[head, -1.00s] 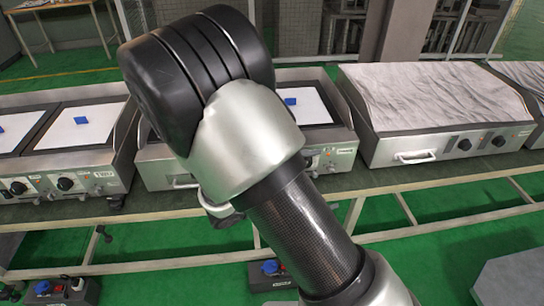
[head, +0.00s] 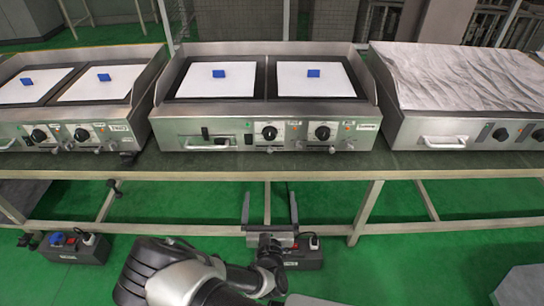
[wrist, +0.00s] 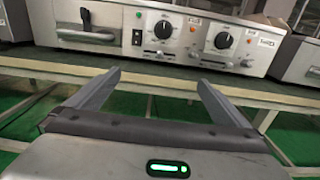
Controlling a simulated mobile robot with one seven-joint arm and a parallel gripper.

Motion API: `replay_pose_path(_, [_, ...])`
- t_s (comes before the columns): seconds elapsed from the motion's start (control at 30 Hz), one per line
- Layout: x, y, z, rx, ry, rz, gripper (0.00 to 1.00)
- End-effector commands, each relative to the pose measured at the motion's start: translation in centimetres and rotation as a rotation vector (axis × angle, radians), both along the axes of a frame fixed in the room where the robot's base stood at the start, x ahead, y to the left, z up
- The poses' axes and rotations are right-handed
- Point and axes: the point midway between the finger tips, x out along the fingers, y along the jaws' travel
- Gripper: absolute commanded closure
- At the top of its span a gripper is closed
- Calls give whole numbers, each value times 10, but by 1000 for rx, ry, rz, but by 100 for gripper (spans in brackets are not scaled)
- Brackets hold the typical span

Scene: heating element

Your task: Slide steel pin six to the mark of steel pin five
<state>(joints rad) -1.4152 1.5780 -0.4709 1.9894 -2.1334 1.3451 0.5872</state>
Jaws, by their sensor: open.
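The middle heating unit (head: 225,139) has a steel front panel with two black knobs and small steel slider pins along its lower edge. A pin (head: 270,150) shows below the left knob (head: 267,132), and more pins (head: 332,149) sit below the right knob (head: 322,132). In the wrist view, small pins (wrist: 203,62) also show low on the panel. They are too small to tell which are five and six, and their marks are unreadable. My gripper (head: 269,194) is open and empty, below and in front of the bench edge. Its two fingers (wrist: 159,77) point toward the panel, apart from it.
The bench edge (head: 220,172) runs between my gripper and the panel. A handle (head: 208,147) sticks out at the panel's left. White plates with blue blocks (head: 219,73) lie on top. A covered unit (head: 465,85) stands right, another unit (head: 70,110) left. Dark socket boxes (head: 75,247) sit below.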

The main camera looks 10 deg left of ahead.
Motion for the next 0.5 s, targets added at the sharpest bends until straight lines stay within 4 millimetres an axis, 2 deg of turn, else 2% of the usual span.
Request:
replay_pose_path(0.1, [24, 5, -5, 1, -2, -2, 0])
replay_pose_path(0.23, [44, 10, -3, 2, -1, -2, 0])
replay_pose_path(0.5, [58, 13, 0, 0, 0, -3, 0])
